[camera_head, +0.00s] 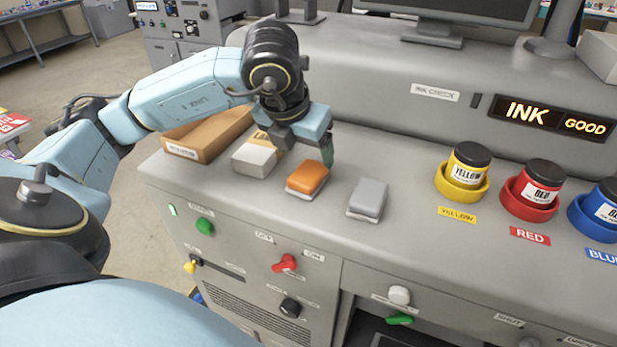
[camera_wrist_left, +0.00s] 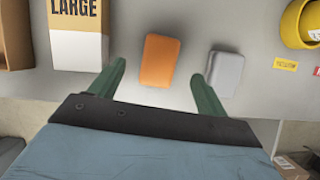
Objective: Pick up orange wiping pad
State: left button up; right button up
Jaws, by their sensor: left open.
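The orange wiping pad (camera_head: 307,177) lies on the grey counter top near its front edge, between a white box and a grey pad. In the left wrist view the orange pad (camera_wrist_left: 160,60) lies ahead of and between the two green fingers. My left gripper (camera_head: 308,150) is open and empty, just above and behind the orange pad in the head view. In the left wrist view its fingers (camera_wrist_left: 158,82) are spread wider than the pad, with a gap on each side. Whether the fingertips are level with the pad is unclear. My right gripper is not in view.
A grey pad (camera_head: 368,198) lies right of the orange one, close to the right finger. A white box (camera_head: 257,156) and a cardboard tray (camera_head: 205,137) stand to the left. Yellow (camera_head: 464,172), red (camera_head: 533,190) and blue (camera_head: 600,208) ink jars stand right.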

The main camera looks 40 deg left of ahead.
aim_at(308, 171)
pick_arm(q)
jog(key=shift+s+p+x, duration=0.2)
jog(key=shift+x, duration=1.15)
jog(key=shift+s+p+x, duration=0.15)
jog(key=shift+s+x, duration=0.05)
jog(key=shift+x, duration=1.2)
jog(key=shift+d+f, duration=0.15)
jog(key=shift+d, duration=0.05)
jog(key=shift+c, duration=0.5)
jog(key=c, duration=1)
notch_tip(308, 171, up, 10)
jog(key=shift+r, duration=0.1)
